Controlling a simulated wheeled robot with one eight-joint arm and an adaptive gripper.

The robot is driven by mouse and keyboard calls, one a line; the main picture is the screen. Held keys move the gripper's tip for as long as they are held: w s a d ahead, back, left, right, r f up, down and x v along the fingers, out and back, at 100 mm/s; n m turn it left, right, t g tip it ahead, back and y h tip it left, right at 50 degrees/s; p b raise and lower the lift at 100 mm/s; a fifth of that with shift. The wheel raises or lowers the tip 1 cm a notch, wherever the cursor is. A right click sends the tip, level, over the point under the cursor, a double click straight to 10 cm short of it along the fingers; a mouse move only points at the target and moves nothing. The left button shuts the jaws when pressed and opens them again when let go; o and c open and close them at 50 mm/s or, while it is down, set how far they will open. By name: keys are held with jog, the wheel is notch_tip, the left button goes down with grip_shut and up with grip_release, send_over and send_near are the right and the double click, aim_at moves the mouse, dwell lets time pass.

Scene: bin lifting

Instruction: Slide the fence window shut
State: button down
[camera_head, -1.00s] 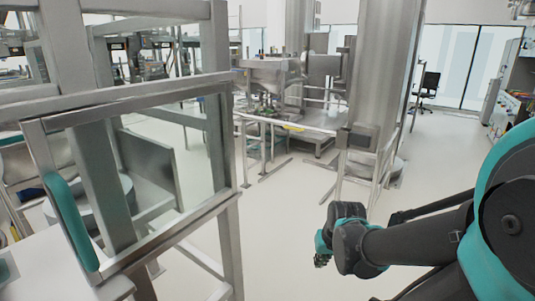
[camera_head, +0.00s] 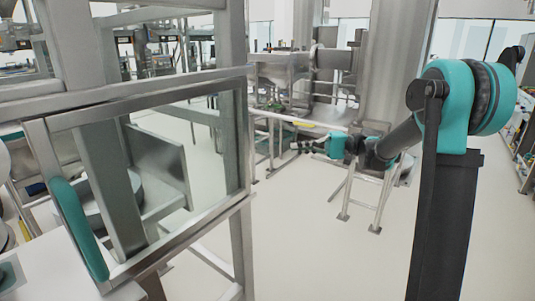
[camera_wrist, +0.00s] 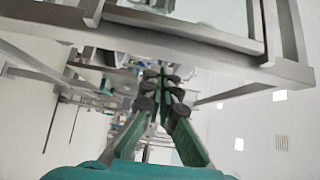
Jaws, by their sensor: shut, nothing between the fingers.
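The fence window (camera_head: 150,170) is a clear pane in a metal frame at the left of the head view. A teal handle (camera_head: 78,228) runs along its left upright. My gripper (camera_head: 297,147) is to the right of the window, apart from it, pointing left with its fingers shut and empty. In the wrist view my gripper's fingers (camera_wrist: 163,75) come together at the tips with nothing between them. Metal frame bars (camera_wrist: 190,30) cross the upper part of that view. The handle cannot be made out there.
A fence post (camera_head: 236,120) stands at the window's right edge, between it and my gripper. A thick steel column (camera_head: 395,70) and a low metal stand (camera_head: 365,190) are behind my arm. The pale floor (camera_head: 320,250) in front is open.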

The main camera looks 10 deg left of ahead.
aim_at(117, 226)
jog(key=s+d+x, duration=0.1)
jog(key=s+x, duration=0.1)
jog(key=x, duration=1)
jog(key=shift+s+a, duration=0.35)
jog(key=shift+s, duration=0.15)
jog(key=shift+s+r, duration=0.1)
jog(key=s+a, duration=0.5)
jog(key=s, duration=0.7)
jog(key=s+a, duration=0.5)
jog(key=s, duration=0.7)
jog(key=s+a, duration=0.5)
jog(key=s, duration=0.7)
jog(key=shift+s, duration=0.2)
